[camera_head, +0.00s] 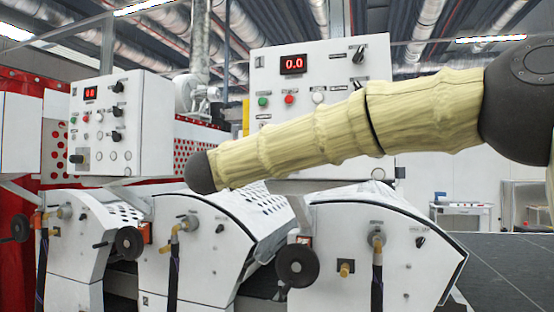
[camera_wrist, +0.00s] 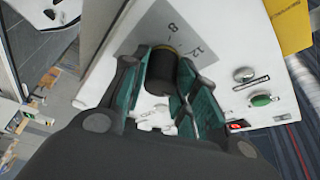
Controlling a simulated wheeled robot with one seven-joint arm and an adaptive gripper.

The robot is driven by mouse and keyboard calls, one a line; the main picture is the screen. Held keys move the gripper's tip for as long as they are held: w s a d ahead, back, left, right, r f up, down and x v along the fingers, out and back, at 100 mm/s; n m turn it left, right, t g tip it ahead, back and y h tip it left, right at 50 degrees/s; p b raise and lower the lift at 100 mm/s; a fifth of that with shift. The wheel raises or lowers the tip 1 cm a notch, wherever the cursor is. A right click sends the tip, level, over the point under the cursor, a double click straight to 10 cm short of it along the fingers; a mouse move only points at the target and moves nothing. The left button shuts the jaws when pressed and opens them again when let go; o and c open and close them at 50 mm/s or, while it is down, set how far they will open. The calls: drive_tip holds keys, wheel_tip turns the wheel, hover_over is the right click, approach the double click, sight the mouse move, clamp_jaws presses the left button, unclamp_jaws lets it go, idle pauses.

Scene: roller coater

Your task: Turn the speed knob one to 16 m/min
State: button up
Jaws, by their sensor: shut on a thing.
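The speed knob (camera_wrist: 161,70) is a black cylinder with a yellowish rim on a grey dial plate (camera_wrist: 150,32) in the wrist view. Marks that look like 8 and 12 show beside it. Other dial marks are partly covered, and the knob's pointer is not clear. My gripper (camera_wrist: 163,82) has its green-padded fingers on both sides of the knob, shut on it. In the head view, my arm crosses in front of the white control box (camera_head: 325,62), and the gripper and knob are hidden. The box's red display (camera_head: 293,64) reads 0.0.
A green button (camera_wrist: 261,100), a red light (camera_wrist: 237,126) and a grey button (camera_wrist: 244,74) lie right of the knob in the wrist view. A second control box (camera_head: 153,118) stands left in the head view. White roller units with black handwheels (camera_head: 297,265) stand below.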

drive_tip(key=o, duration=1)
drive_tip(key=v, duration=1.2)
